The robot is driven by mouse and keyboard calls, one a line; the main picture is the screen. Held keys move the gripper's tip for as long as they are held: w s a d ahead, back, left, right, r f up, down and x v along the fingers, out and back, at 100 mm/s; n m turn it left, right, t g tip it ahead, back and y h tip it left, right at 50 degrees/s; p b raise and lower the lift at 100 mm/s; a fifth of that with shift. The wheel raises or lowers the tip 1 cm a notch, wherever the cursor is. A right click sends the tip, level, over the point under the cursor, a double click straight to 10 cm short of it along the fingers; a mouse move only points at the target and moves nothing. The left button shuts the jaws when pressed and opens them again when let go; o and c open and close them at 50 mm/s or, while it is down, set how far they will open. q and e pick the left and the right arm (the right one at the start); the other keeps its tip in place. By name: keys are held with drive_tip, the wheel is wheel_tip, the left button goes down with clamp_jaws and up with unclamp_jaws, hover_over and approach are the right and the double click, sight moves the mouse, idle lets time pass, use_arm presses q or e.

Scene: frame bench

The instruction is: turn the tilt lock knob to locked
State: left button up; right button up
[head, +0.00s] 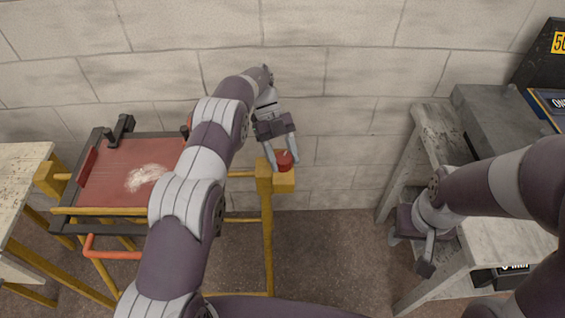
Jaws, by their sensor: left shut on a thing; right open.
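The tilt lock knob (285,159) is a small red round knob with a pale mark on it. It sits on the yellow post head at the right side of the tilting frame. My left gripper (283,163) reaches down from above, shut on the knob with a finger on each side. The frame's red panel (105,185) with a whitish worn patch lies to the left, partly hidden behind my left arm. My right gripper (428,262) is open and low at the right, beside the pale bench; its fingers show only in part.
A pale worn bench (437,133) with a grey case (500,115) stands at the right. Another worn table (18,170) is at the left edge. A red-orange crank handle (112,254) sticks out at the frame's front. The block wall is close behind; open floor lies between frame and right bench.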

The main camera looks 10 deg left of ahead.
sight(287, 160)
use_arm(q)
drive_tip(key=shift+s+f+m+g+y+b, duration=0.2)
drive_tip(key=shift+m+g+y+b, duration=0.3)
drive_tip(key=shift+m+y+b, duration=0.55)
drive_tip(key=shift+m, duration=0.35)
drive_tip(key=o, duration=1)
drive_tip(key=shift+d, duration=0.1)
drive_tip(key=shift+r, duration=0.15)
drive_tip(key=shift+r, duration=0.55)
drive_tip(key=r, duration=0.1)
drive_tip(key=d+r, duration=0.1)
drive_tip(key=r, duration=0.1)
drive_tip(key=shift+s+r+p, duration=0.2)
drive_tip(key=shift+r+p, duration=0.05)
drive_tip(key=shift+p, duration=0.15)
drive_tip(key=s+d+r, duration=0.3)
drive_tip(key=d+r, duration=0.3)
drive_tip(key=d, duration=0.4)
drive_tip(key=shift+s+r+b, duration=0.2)
drive_tip(key=shift+s+b, duration=0.15)
drive_tip(key=shift+b, duration=0.1)
